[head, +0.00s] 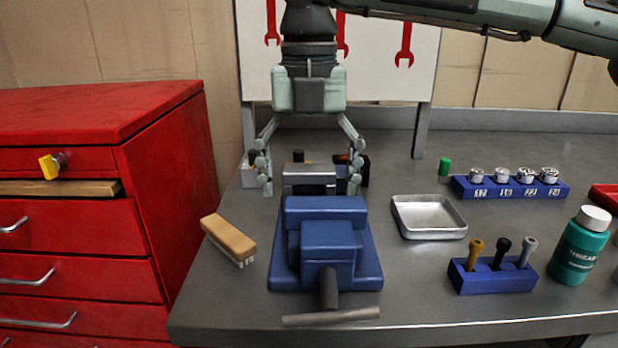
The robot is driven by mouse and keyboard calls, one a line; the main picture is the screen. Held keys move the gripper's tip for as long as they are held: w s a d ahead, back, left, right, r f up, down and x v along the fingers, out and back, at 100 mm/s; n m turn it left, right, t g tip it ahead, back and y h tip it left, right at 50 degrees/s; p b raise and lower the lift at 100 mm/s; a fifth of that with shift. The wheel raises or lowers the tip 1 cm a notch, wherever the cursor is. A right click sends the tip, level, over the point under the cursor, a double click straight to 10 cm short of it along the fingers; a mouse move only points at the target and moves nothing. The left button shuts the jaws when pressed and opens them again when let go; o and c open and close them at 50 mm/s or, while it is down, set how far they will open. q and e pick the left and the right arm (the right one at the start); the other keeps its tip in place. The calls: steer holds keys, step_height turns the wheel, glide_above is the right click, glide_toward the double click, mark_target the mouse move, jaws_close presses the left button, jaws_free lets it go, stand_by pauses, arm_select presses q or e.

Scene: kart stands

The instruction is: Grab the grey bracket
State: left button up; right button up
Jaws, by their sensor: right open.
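A grey metal piece that looks like the grey bracket (310,178) sits at the far end of the blue vise (325,215). I cannot tell how much of it is inside the vise jaws. My right gripper (309,186) points down over it from the back. It is open, with one finger to the left of the grey piece and one to the right. A gap shows on both sides, and I see no contact. My left gripper is not in view.
A wooden brush (229,238) lies left of the vise. A metal tray (429,216), a blue socket rack (511,188), a blue tool holder (492,277) and a green bottle (579,252) stand to the right. A red drawer cabinet (90,210) borders the bench on the left.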

steer(key=shift+c, duration=0.4)
steer(key=c, duration=1.5)
steer(key=shift+c, duration=0.2)
